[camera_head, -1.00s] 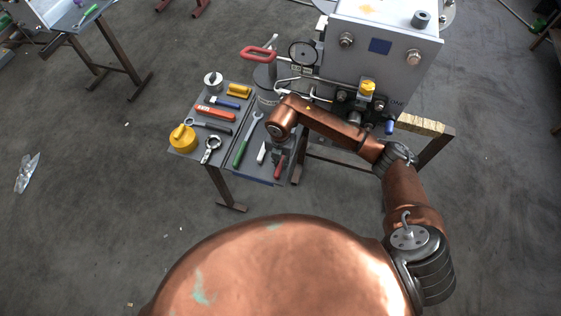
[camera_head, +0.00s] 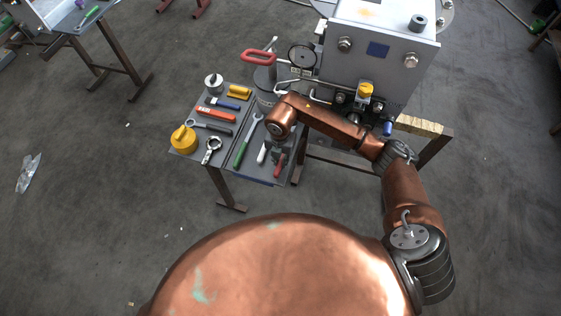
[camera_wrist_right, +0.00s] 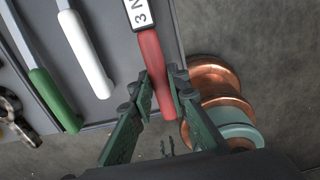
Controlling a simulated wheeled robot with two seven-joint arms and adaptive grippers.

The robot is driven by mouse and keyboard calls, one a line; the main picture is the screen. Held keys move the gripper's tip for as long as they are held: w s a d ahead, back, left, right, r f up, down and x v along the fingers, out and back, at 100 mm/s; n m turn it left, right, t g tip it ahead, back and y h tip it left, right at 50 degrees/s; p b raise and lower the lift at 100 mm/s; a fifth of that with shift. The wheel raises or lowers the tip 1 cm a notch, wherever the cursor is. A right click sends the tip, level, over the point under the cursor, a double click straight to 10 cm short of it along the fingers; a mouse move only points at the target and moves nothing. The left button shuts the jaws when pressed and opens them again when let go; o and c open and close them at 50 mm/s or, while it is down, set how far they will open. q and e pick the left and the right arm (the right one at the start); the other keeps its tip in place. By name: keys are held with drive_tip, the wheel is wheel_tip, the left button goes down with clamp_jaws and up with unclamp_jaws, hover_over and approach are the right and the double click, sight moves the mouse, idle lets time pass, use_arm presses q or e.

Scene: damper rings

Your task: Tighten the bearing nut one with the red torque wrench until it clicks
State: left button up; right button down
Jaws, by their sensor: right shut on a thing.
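The red-handled torque wrench (camera_wrist_right: 152,62), with a white label near its handle, lies at the front edge of the tool table. It also shows in the head view (camera_head: 279,170). My right gripper (camera_wrist_right: 160,92) has its fingers on either side of the red handle and is shut on it. In the head view the right gripper (camera_head: 280,150) is partly hidden under my copper forearm. The machine block (camera_head: 380,50) stands at the back right with several bolts or nuts on its front; I cannot tell which is bearing nut one. My left gripper is not in view.
The grey tool table (camera_head: 180,148) also holds a green-handled wrench (camera_head: 243,148), a white-handled tool (camera_wrist_right: 85,55), a ring spanner (camera_head: 211,150) and a yellow round item (camera_head: 184,139). A pressure gauge (camera_head: 302,56) and red handle (camera_head: 259,56) stand behind.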

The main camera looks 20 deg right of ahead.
drive_tip(key=shift+r+p, duration=1.35)
drive_tip(key=shift+r, duration=0.8)
